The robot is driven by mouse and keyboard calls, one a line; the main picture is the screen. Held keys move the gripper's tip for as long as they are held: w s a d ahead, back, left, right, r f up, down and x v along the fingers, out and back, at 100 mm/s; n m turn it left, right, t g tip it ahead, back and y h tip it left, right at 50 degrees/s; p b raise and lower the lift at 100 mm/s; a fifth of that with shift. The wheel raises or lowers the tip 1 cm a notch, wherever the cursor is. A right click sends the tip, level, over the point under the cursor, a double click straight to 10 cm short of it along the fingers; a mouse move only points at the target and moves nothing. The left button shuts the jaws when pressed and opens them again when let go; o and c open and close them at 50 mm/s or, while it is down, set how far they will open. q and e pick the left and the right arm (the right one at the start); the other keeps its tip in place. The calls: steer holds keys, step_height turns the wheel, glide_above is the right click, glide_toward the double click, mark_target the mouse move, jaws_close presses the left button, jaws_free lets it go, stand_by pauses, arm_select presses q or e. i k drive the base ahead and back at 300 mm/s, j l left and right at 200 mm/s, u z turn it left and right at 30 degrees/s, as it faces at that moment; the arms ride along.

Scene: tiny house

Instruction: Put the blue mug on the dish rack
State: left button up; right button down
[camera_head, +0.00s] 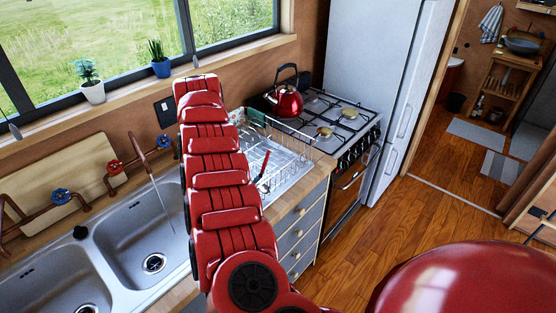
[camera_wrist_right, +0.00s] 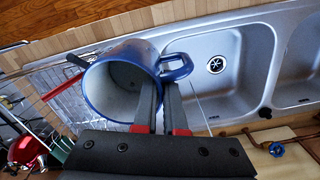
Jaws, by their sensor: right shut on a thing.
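The blue mug (camera_wrist_right: 112,88), pale inside, shows in the right wrist view with its open mouth toward the camera. My right gripper (camera_wrist_right: 160,90) is shut on it at the handle side; the exact contact is partly hidden by the fingers. The mug appears held above the counter, between the sink and the dish rack. The wire dish rack (camera_head: 286,152) stands on the counter right of my red arm in the head view, and its wires show at the left of the wrist view (camera_wrist_right: 60,98). The mug and right gripper are hidden in the head view. My left gripper is in neither view.
A red-handled utensil (camera_head: 264,166) and green items (camera_head: 255,117) are at the rack. A red kettle (camera_head: 286,100) sits on the stove (camera_head: 335,118) beyond it. The double sink (camera_head: 150,225) lies left of my arm. The rack's visible right part looks clear.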

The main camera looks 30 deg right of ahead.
mark_target(287, 161)
steer(key=i+l, duration=0.1)
steer(key=l, duration=0.85)
steer(key=i+l, duration=0.15)
steer(key=l, duration=0.85)
steer(key=i+l, duration=0.25)
steer(key=l, duration=0.3)
